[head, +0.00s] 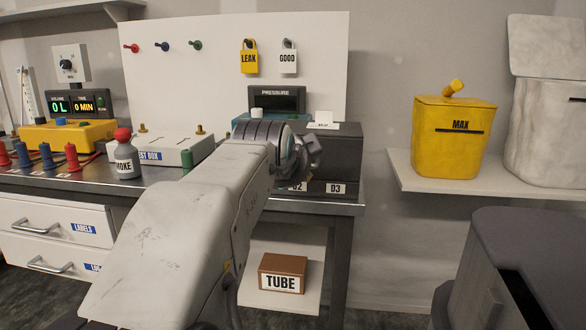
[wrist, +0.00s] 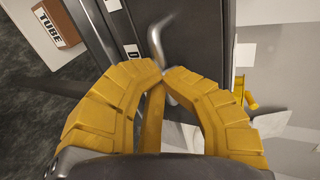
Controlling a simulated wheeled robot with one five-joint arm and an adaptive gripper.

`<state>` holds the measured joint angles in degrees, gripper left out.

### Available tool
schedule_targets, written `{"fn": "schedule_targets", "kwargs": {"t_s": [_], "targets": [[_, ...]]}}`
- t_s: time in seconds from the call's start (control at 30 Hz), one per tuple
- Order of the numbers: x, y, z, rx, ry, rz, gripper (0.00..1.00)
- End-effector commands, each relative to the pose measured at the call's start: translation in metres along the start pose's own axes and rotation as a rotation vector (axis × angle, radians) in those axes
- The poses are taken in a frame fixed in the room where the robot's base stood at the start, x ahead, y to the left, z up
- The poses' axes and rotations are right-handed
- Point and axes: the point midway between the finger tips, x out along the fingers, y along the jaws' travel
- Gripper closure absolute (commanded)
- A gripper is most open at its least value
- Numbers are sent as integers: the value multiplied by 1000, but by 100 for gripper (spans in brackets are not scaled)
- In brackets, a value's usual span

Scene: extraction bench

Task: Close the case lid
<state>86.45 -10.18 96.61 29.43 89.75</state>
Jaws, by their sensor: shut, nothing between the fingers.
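A white case-like box (head: 548,140) stands on the right shelf in the head view, cut off by the frame edge. Its pale lid (head: 545,48) appears raised upright behind it, against the wall. No label names it as the case. In the head view my arm hides the fingers, with the wrist in front of the dark drawer unit (head: 335,150), left of the white box.
A yellow MAX bin (head: 453,140) stands on the shelf (head: 415,180) left of the white box. A dark grey cabinet (head: 540,240) stands low at right. The bench (head: 340,207) holds a MOKE bottle (head: 126,160) and panels. A TUBE box (head: 282,272) sits below.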

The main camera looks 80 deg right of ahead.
Motion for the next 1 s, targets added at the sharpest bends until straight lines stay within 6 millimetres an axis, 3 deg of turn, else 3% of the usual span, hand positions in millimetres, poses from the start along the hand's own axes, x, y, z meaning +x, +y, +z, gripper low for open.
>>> {"fn": "schedule_targets", "kwargs": {"t_s": [0.03, 0.5, 0.77, 1.0], "targets": [[7, 14, 0, 0, -1, 39, 96], [7, 13, 0, 0, 0, 37, 56], [3, 10, 0, 0, 0, 28, 56], [-22, 8, 0, 0, 0, 24, 56]]}}
